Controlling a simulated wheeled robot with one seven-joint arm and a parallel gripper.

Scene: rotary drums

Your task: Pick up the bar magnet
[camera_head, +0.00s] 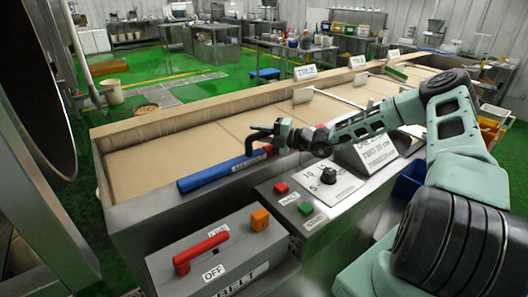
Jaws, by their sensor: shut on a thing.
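The bar magnet appears to be the long blue bar (222,171), lying along the near edge of the tan-lined trough. My gripper (257,143) reaches in from the right and is shut on the bar near its right end. The fingers and the dark end of the bar overlap, so the exact contact is partly hidden. I cannot tell whether the bar touches the rim or is just above it.
The tan trough (150,165) runs from left to back right. In front stand a grey box with a red lever (201,250) and orange button (260,219), and a panel with a black knob (328,176), red button (281,188) and green button (305,208). A large drum (35,110) is at left.

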